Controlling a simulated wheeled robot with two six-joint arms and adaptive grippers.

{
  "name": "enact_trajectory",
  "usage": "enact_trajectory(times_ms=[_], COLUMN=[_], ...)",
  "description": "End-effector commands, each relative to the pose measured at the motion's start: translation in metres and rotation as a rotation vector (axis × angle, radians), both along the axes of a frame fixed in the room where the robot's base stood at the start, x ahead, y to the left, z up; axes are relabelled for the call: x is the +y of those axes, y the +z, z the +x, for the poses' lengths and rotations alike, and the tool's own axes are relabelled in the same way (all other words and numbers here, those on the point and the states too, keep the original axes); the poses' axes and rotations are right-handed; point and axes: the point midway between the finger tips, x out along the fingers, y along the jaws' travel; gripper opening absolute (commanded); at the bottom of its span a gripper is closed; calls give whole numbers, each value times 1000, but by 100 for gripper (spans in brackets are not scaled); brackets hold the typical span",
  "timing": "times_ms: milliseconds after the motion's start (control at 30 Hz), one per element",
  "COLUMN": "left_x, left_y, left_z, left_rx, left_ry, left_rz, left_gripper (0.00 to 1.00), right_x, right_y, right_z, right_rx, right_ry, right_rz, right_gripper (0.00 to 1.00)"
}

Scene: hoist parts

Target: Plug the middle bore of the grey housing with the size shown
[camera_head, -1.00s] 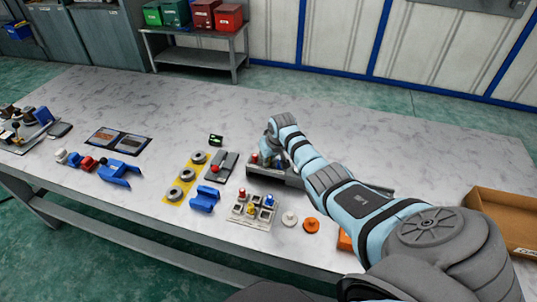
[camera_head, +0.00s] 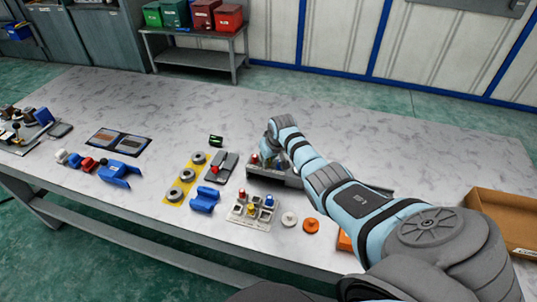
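A long dark grey block (camera_head: 256,173), which looks like the grey housing, lies near the middle of the table. A small red piece (camera_head: 254,159) shows at its left end. My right gripper (camera_head: 267,157) points down over this block; its fingers are small and partly hidden by my arm, so I cannot tell whether they hold anything. The middle bore cannot be made out. My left gripper is out of view.
A yellow strip (camera_head: 172,194) with grey rings, a blue bracket (camera_head: 204,200) and a grey plate with a red knob (camera_head: 223,167) lie left. A white disc (camera_head: 289,219) and orange disc (camera_head: 311,226) lie right of the tray. A cardboard box (camera_head: 500,222) sits far right.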

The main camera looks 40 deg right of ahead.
Motion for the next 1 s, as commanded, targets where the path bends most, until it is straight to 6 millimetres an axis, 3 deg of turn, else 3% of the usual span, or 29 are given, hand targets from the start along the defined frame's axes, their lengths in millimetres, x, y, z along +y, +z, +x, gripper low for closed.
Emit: enact_trajectory(times_ms=[967,1000], left_x=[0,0], left_y=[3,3], left_z=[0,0], left_rx=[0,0], left_ry=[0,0], left_rz=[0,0], left_gripper=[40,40], right_x=[1,1], right_y=[-4,-4], right_z=[-2,-2], right_rx=[7,8], right_ry=[0,0], right_rz=[2,3], right_gripper=[1,17])
